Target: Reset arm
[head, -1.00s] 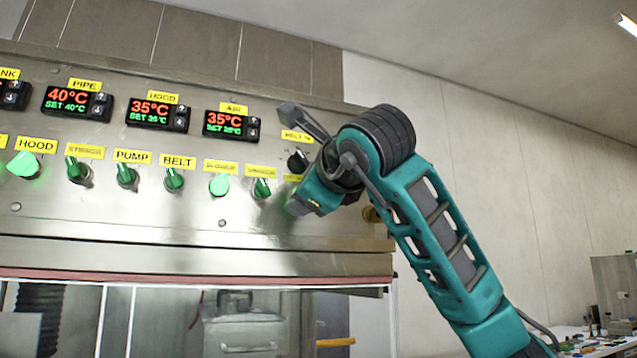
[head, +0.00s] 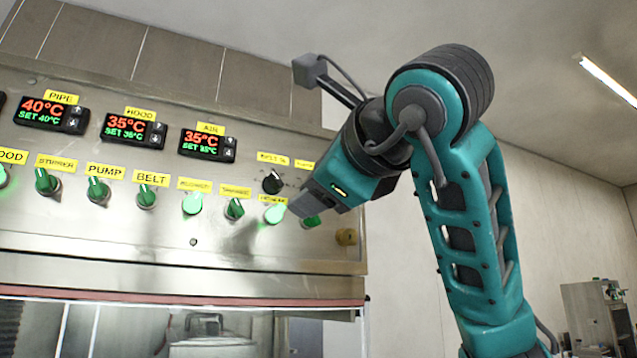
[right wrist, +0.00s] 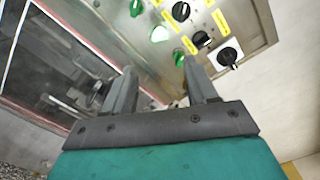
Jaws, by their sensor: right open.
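My right arm comes in from the lower right in the head view, its elbow raised and its forearm pointing left at the panel. My right gripper (head: 301,209) is in front of the right end of the steel control panel (head: 130,235), near a pale green lit knob (head: 274,214) and a green knob (head: 311,222). In the right wrist view my right gripper (right wrist: 160,84) is open, its two fingers apart with nothing between them. A green knob (right wrist: 178,57) shows beyond the fingers. I cannot tell whether a finger touches the panel. My left gripper is not in view.
The panel carries several temperature displays (head: 208,144) and knobs, including a black one (head: 272,182). A hood opening (head: 180,330) lies below. Right of the panel is bare wall (head: 385,250), with a grey cabinet (head: 598,315) farther off.

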